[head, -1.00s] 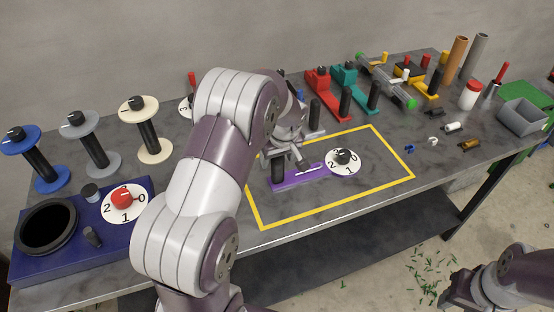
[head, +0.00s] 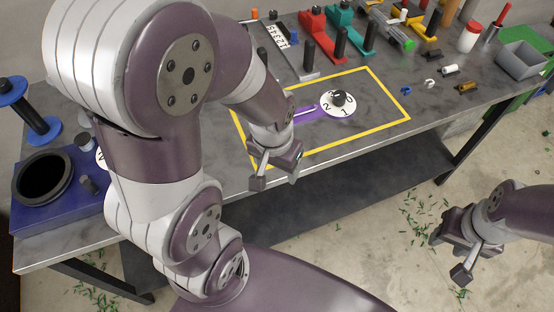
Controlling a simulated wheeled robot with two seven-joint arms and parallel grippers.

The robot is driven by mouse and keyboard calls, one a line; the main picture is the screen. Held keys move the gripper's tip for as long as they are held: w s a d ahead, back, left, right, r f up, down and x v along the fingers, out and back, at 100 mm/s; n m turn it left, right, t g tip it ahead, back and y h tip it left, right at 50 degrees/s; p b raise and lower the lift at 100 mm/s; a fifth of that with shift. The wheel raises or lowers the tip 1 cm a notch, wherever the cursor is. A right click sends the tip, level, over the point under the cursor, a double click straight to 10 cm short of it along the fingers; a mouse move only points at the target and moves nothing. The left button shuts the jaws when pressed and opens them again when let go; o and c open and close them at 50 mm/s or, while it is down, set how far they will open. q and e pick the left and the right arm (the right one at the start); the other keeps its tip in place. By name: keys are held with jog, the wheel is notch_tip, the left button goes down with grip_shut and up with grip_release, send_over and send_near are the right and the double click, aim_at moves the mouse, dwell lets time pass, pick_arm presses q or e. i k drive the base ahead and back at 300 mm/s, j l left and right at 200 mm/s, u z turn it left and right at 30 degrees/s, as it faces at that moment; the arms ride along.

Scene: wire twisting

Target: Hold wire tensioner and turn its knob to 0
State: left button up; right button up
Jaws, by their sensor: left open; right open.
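The purple wire tensioner (head: 308,113) lies on the table inside the yellow rectangle. Its white dial (head: 334,111) carries numbers and a black knob (head: 339,98) at its right end; which number the knob points to is too small to tell. My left arm hides the tensioner's left end and handle. My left gripper (head: 276,183) is open and empty, near the front edge of the yellow rectangle, to the lower left of the tensioner and apart from it. My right gripper (head: 452,258) is open and empty, off the table at the lower right.
Red (head: 322,42) and teal (head: 352,38) tools stand behind the rectangle, beside a numbered grey one (head: 285,50). A blue base with a black ring (head: 43,180) and a blue spool (head: 30,112) are at left. A grey bin (head: 522,60) stands at right. The rectangle's right part is clear.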

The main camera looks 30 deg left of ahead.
aim_at(339, 96)
jog(key=i+l, duration=0.1)
jog(key=i+l+u, duration=0.2)
jog(key=u, duration=0.2)
jog(key=i+l+u, duration=0.25)
jog(key=u, duration=0.2)
jog(key=i+l+u, duration=0.15)
jog(key=l+u, duration=0.25)
jog(key=u, duration=0.4)
